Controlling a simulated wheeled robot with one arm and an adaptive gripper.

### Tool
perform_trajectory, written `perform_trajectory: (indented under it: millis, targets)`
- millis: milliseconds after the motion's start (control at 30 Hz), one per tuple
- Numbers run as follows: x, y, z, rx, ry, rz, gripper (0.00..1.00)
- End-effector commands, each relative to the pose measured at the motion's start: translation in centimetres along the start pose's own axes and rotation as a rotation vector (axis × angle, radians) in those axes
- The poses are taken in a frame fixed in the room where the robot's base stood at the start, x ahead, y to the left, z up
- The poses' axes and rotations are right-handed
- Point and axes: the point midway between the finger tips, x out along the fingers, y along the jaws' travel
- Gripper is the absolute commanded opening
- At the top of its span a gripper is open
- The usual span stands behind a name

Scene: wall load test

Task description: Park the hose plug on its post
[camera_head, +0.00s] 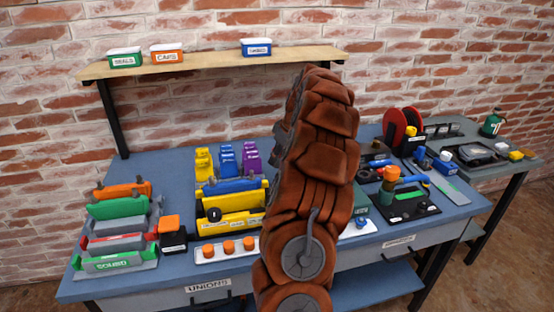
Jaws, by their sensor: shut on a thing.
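My arm, brown and jointed, rises through the middle of the view and hides the bench behind it. My gripper is not visible; it seems to be behind the arm, so what it holds is hidden. I cannot make out the hose plug or its post for certain. A red reel (395,128) with a black block in front stands at the back right of the bench. A black plate (405,212) at the right carries a green and orange upright piece (389,178).
The blue bench (130,175) holds coloured blocks (118,232) at left, a yellow block (232,205) and a white tray (207,253) with three orange caps. A wooden shelf (205,63) with three small bins hangs above. A side table (500,175) stands right.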

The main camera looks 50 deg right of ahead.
Motion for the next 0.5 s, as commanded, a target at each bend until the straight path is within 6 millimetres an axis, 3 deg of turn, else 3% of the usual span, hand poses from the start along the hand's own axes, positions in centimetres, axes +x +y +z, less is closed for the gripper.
perform_trajectory:
  millis: [500]
  targets:
    - [1.9,3.4,-1.4,-0.001,0.000,0.001,0.00]
